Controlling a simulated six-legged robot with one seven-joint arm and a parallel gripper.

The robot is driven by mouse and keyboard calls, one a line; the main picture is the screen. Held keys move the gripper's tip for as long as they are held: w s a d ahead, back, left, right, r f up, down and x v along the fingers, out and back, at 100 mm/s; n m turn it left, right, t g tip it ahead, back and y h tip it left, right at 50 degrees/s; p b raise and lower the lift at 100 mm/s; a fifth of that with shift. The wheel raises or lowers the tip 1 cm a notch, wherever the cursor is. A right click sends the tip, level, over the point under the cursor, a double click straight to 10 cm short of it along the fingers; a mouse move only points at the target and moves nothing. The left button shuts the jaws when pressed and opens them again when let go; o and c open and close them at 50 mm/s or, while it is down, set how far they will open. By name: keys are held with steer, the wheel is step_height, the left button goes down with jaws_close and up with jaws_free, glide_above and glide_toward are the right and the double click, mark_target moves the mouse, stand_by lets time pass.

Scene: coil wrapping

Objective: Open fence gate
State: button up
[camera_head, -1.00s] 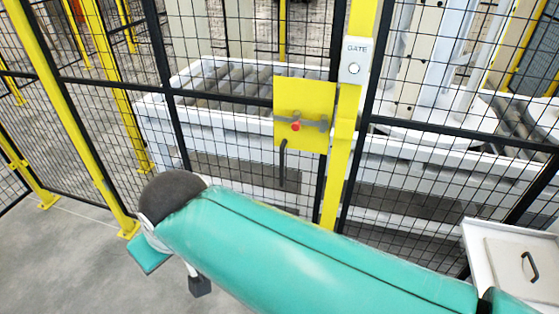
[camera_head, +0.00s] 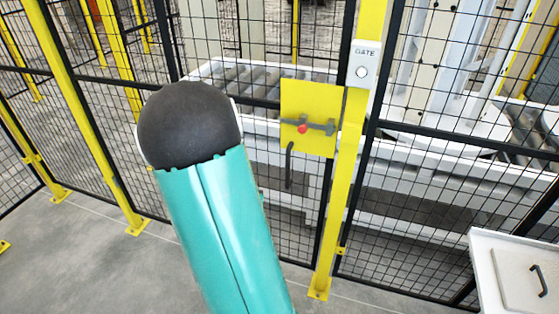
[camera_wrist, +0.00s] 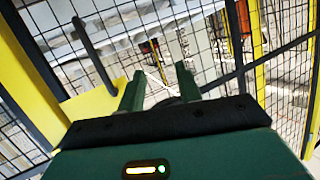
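The fence gate (camera_head: 265,215) is a black mesh panel beside a yellow post (camera_head: 346,170) and appears closed. Its yellow latch plate (camera_head: 312,95) carries a grey bolt with a red knob (camera_head: 302,129). A dark upright handle (camera_head: 289,165) hangs just below the knob. In the wrist view a yellow plate (camera_wrist: 95,103) and a dark bar (camera_wrist: 94,55), which looks like the handle, are left of my gripper (camera_wrist: 160,84). The gripper's two green fingers are apart with nothing between them. In the head view my arm hides the gripper.
A white box marked GATE (camera_head: 364,68) with a round button is on the post. A white cabinet (camera_head: 490,250) stands at lower right. A roller conveyor (camera_head: 225,78) lies behind the mesh. The grey floor (camera_head: 90,260) at left is clear.

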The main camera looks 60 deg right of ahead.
mark_target(288, 164)
steer(key=s+d+f+g+h, duration=0.2)
steer(key=s+d+h, duration=0.35)
steer(key=s, duration=0.45)
steer(key=shift+m+y, duration=0.4)
steer(key=shift+y, duration=0.05)
steer(key=x, duration=1.3)
steer(key=shift+w+d, duration=0.1)
steer(key=shift+d, duration=0.3)
jaws_close()
